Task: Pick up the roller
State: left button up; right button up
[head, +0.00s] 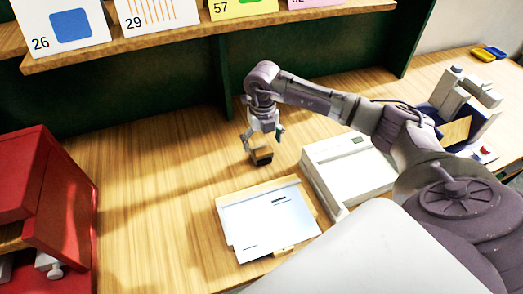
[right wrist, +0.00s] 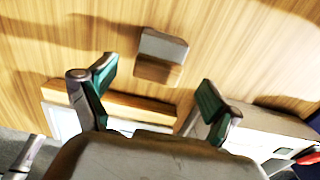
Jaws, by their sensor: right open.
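A small block (head: 262,157) with a grey-black part and a wooden part stands on the table in the head view. It may be the roller, but its shape does not make this certain. The right wrist view shows the same block (right wrist: 163,45) just beyond the fingertips, near the middle of the gap. My right gripper (head: 263,140) is open and points down over the block in the head view. Its green-padded fingers are spread and empty in the right wrist view (right wrist: 158,76). My left gripper is not in view.
A wooden board (head: 255,192) with white sheets (head: 268,225) lies in front of the block. A white box-shaped device (head: 345,165) stands to the right. A red cabinet (head: 60,210) is at the left. A shelf (head: 200,36) with numbered cards overhangs the back. The table left of the block is clear.

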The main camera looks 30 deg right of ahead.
aim_at(262, 148)
jog(key=shift+w+f+p, duration=0.15)
jog(key=shift+f+p, duration=0.5)
jog(key=shift+f, duration=1.3)
jog(key=c, duration=1.2)
jog(key=shift+o, duration=0.2)
jog(key=shift+r, duration=0.1)
